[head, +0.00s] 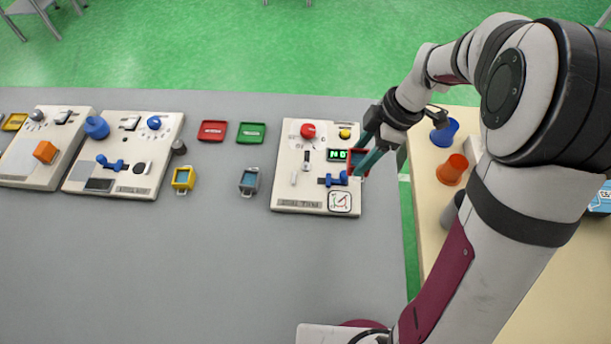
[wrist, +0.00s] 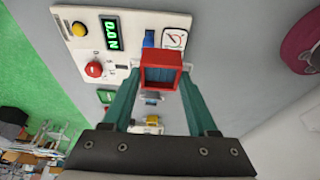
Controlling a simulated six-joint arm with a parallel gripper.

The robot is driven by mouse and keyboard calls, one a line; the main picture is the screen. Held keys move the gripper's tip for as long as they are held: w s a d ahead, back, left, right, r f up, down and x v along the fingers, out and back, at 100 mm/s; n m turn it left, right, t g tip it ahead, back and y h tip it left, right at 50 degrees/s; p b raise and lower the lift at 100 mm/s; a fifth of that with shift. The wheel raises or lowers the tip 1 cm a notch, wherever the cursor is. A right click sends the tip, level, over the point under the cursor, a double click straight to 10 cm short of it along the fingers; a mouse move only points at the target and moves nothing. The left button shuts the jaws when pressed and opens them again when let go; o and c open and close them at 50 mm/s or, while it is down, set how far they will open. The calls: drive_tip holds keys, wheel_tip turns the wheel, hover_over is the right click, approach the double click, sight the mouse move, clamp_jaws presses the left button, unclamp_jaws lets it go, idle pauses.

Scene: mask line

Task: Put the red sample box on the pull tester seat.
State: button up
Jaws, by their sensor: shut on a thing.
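The red sample box (wrist: 160,58) is a small red open frame, held between the teal fingers of my gripper (wrist: 158,80) in the wrist view. In the head view my gripper (head: 363,158) is shut on it near the right edge of the pull tester (head: 285,190), and the fingers mostly hide the box. That fixture shows partly behind the box in the wrist view (wrist: 149,38). I cannot tell whether the box touches the panel.
Red (head: 212,131) and green (head: 251,133) trays lie left of the tester. A yellow box (head: 183,178) and a grey box (head: 249,181) stand nearby. Two other panels are farther left. The front of the grey table is clear. An orange cup (head: 453,169) stands on the right table.

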drive_tip(key=a+f, duration=0.2)
drive_tip(key=a, duration=0.1)
drive_tip(key=w+a+f, duration=0.1)
drive_tip(key=a+f, duration=0.1)
drive_tip(key=a, duration=0.2)
drive_tip(key=w+a+f, duration=0.1)
drive_tip(key=a+f, duration=0.1)
drive_tip(key=a, duration=0.1)
drive_tip(key=shift+w+a+f, duration=0.1)
drive_tip(key=shift+a+f, duration=0.05)
drive_tip(key=shift+f, duration=0.1)
drive_tip(key=shift+d+x, duration=0.2)
drive_tip(key=shift+x, duration=0.85)
drive_tip(key=shift+d+x, duration=0.15)
drive_tip(key=shift+x, duration=0.95)
drive_tip(key=shift+w+f, duration=0.1)
drive_tip(key=shift+f, duration=0.1)
drive_tip(key=o, duration=1.4)
drive_tip(key=shift+c, duration=0.2)
drive_tip(key=v, duration=1.2)
drive_tip(key=s+d+r+m, duration=0.2)
drive_tip(key=s+m, duration=0.6)
drive_tip(key=s+d+r+m+h, duration=0.1)
drive_tip(key=s+d+r+m, duration=0.1)
drive_tip(key=s+m, duration=0.5)
drive_tip(key=s+d+r+m, duration=0.2)
drive_tip(key=s+m, duration=0.6)
drive_tip(key=s, duration=0.3)
drive_tip(key=shift+r+m+h, duration=0.25)
drive_tip(key=shift+m+h, duration=0.05)
